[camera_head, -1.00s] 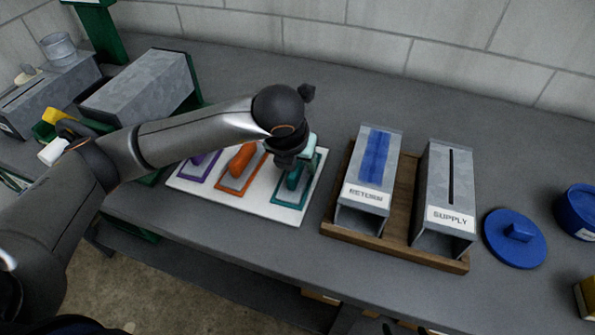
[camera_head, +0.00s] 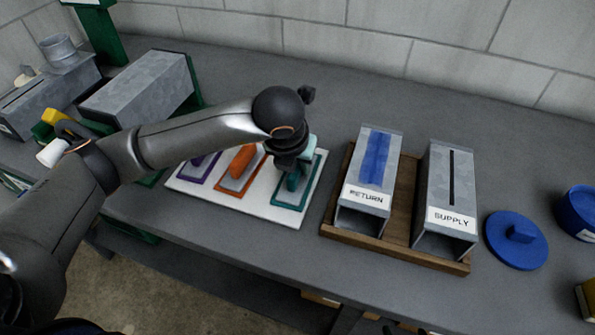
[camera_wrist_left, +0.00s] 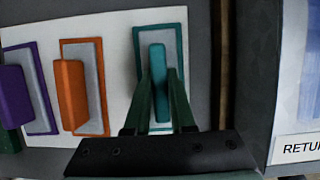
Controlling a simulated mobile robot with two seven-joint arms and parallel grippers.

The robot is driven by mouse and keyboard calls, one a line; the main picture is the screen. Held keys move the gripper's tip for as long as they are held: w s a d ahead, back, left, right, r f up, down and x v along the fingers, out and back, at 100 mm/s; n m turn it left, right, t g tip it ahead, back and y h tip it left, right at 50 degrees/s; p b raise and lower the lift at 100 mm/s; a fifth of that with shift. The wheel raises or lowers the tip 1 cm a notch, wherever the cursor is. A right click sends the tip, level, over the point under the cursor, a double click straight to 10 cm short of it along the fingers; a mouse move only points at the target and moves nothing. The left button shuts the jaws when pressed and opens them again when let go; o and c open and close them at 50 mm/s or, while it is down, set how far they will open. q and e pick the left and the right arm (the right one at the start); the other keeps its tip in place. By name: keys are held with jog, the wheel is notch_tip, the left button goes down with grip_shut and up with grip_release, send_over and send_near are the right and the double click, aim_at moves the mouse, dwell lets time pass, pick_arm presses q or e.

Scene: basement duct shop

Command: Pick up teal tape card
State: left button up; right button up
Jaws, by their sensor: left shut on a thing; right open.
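The teal tape card (camera_wrist_left: 159,70) lies in the teal-outlined place at the right end of a white board (camera_head: 245,207). In the wrist view my left gripper (camera_wrist_left: 159,88) has its two fingers on either side of the card's raised teal grip and is shut on it. In the head view my left gripper (camera_head: 293,176) points down at the card, and my wrist hides part of it. The card appears to be still at board level. My right gripper is not in view.
An orange card (camera_head: 240,165) and a purple card (camera_head: 200,168) lie left on the same board. To the right, a wooden tray (camera_head: 398,225) holds the RETURN duct (camera_head: 368,185) and SUPPLY duct (camera_head: 447,195). A blue lid (camera_head: 515,242) lies further right.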

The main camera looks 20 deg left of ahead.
pick_arm(q)
grip_shut()
jog(key=shift+r+p, duration=0.5)
jog(key=shift+p, duration=0.25)
jog(key=r, duration=0.3)
jog(key=shift+s+d+r+b, duration=0.15)
jog(key=shift+d+r+b, duration=0.05)
jog(key=shift+d+b, duration=0.15)
jog(key=s+d+r, duration=0.2)
jog(key=d+r, duration=0.1)
jog(key=s+d+r, duration=0.5)
jog(key=d+r, duration=0.1)
jog(key=d, duration=0.1)
jog(key=shift+s+b, duration=0.35)
jog(key=shift+s+d, duration=0.25)
